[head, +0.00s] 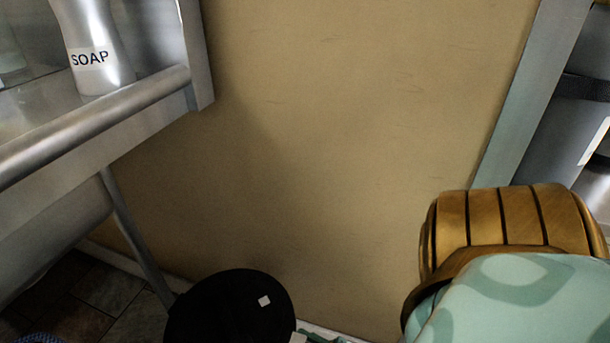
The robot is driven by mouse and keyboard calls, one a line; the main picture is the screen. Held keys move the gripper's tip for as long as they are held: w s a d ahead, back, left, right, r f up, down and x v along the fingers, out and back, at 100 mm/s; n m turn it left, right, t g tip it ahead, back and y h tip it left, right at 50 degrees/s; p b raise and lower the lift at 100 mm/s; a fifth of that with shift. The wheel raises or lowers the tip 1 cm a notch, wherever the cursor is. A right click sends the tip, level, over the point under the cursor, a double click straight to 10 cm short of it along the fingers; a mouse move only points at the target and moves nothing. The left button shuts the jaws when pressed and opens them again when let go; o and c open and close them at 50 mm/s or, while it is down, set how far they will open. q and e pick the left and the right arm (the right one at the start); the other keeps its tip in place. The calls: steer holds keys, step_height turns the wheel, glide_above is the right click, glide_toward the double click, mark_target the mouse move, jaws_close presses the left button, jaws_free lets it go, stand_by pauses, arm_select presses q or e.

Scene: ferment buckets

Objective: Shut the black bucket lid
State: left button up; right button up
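A round black shape with a small white square on it (225,312) shows at the bottom edge of the head view; it looks like the black bucket's lid. Its lower part is cut off, and the bucket body is hidden. I cannot tell whether the lid is seated or raised. A small mint-green piece (322,339) just right of it at the bottom edge matches my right arm's colour and may be part of my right gripper; its fingers cannot be made out. My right arm enters at lower right. My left gripper is not in view.
A metal sink stand (110,122) with a soap bottle (93,62) is at upper left, its leg coming down beside the black shape. A tan wall (350,120) stands behind. A grey cylindrical container (565,135) is at the right. Dark tiled floor (100,295) shows at lower left.

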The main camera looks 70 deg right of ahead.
steer(key=shift+w+r, duration=0.15)
steer(key=shift+w, duration=0.05)
steer(key=o, duration=1.4)
steer(key=v, duration=0.7)
steer(key=shift+s+f, duration=0.2)
steer(key=shift+s, duration=0.05)
